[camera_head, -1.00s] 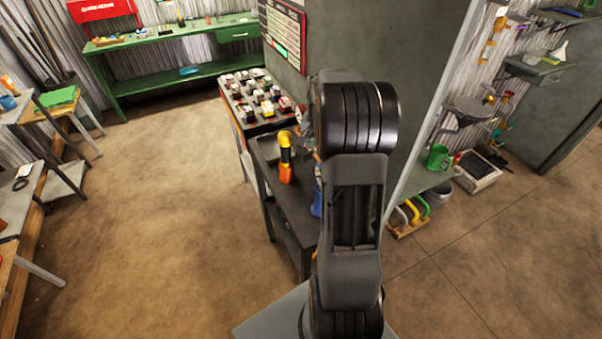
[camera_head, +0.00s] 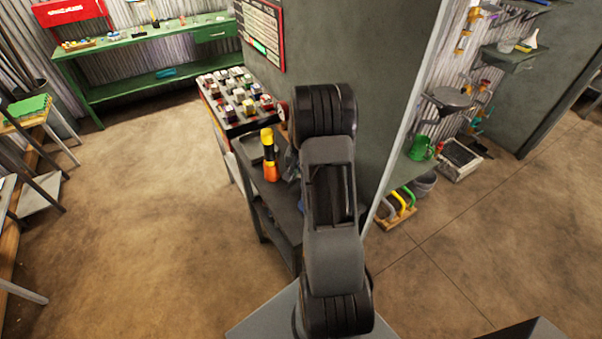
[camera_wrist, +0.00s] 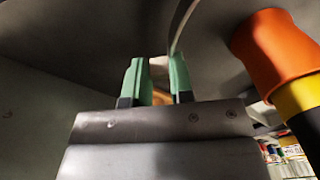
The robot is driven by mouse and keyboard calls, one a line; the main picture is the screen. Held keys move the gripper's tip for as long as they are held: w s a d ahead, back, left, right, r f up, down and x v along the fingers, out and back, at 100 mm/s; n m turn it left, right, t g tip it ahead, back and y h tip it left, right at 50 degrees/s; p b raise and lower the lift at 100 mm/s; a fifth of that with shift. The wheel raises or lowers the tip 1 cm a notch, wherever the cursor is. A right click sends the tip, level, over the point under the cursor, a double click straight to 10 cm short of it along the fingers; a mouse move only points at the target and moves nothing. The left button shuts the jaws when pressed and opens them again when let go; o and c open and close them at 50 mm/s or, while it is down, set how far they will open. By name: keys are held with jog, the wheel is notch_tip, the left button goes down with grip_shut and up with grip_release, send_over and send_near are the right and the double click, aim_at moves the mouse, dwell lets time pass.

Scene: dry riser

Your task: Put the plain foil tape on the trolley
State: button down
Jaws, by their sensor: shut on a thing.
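In the wrist view, my gripper (camera_wrist: 157,82) has green fingertips a little apart, shut on a grey thing with a pale curved rim (camera_wrist: 183,22). Only part of it shows; I cannot tell for sure that it is the plain foil tape. In the head view my arm hides the gripper. A dark grey two-level stand (camera_head: 283,213), which may be the trolley, stands against the pillar, partly behind my arm. An orange, yellow and black torch (camera_head: 268,155) stands upright on it. The torch also shows close to the right of my gripper in the wrist view (camera_wrist: 290,75).
A rack of small boxed items (camera_head: 236,97) adjoins the stand's far end. A green bench (camera_head: 150,50) runs along the back wall. The grey pillar (camera_head: 345,60) is just behind my arm. Shelves with a green mug (camera_head: 420,148) are at right.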

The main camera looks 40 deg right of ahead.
jog(key=shift+f, duration=0.55)
jog(key=shift+f, duration=0.15)
jog(key=c, duration=1)
grip_release()
